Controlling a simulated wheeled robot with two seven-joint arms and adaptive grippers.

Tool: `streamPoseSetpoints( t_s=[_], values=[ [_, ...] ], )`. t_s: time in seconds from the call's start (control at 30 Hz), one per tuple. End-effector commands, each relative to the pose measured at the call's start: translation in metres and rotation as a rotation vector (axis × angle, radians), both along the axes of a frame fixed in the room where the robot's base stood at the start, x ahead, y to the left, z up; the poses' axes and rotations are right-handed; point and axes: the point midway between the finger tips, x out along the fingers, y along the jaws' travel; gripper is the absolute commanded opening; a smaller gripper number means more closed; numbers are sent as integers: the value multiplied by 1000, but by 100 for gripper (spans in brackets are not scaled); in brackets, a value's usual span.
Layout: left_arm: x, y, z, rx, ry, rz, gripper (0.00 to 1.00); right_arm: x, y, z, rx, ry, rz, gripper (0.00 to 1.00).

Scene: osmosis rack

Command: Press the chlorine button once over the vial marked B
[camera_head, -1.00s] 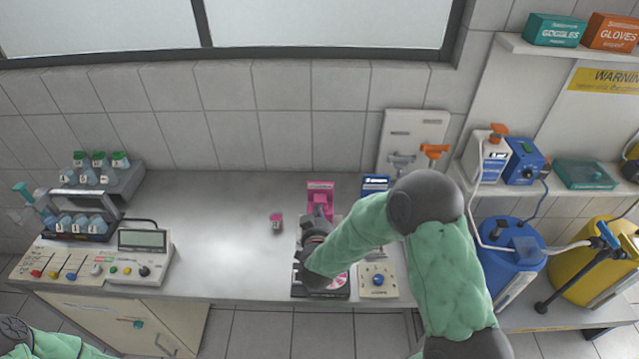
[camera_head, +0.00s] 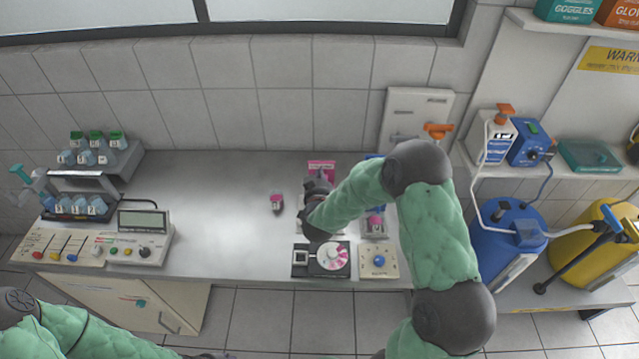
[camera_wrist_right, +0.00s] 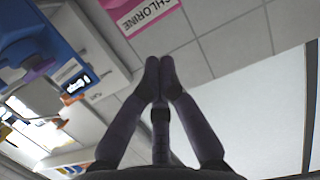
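The pink chlorine station (camera_head: 321,168) stands against the back wall at mid-bench. Its pink CHLORINE sign (camera_wrist_right: 138,14) is at the top of the right wrist view. My right gripper (camera_head: 318,188) is in front of the station and covers its lower part. In the wrist view the two fingers of my right gripper (camera_wrist_right: 160,75) meet at the tips with nothing between them. I cannot see the button or any vial below it, nor tell whether the gripper touches. No letter B is readable. My left arm shows at the lower left, its gripper out of view.
A small pink container (camera_head: 277,204) stands left of the station. A black comparator with a pink wheel (camera_head: 330,256) and a pale box with a blue knob (camera_head: 379,260) lie in front. A vial rack (camera_head: 95,173) and meter (camera_head: 143,222) are at left.

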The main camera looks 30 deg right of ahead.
Motion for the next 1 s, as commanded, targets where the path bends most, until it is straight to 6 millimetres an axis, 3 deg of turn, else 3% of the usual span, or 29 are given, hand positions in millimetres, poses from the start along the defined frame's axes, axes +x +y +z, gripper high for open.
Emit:
streamPoseSetpoints(
  t_s=[0.2, 0.3, 0.5, 1.0],
  values=[
    [0, 0, -2, 0, 0, 0, 40, 33, -21, -11, 0, 0, -1, 0],
    [0, 0, -4, 0, 0, 0, 40, 31, -19, -29, 1, 7, 2, 0],
    [0, 0, -5, 0, 0, 0, 40, 31, -19, -46, 1, 2, 0, 0],
    [0, 0, -7, 0, 0, 0, 40, 31, -19, -51, 0, 0, 1, 0]
  ],
)
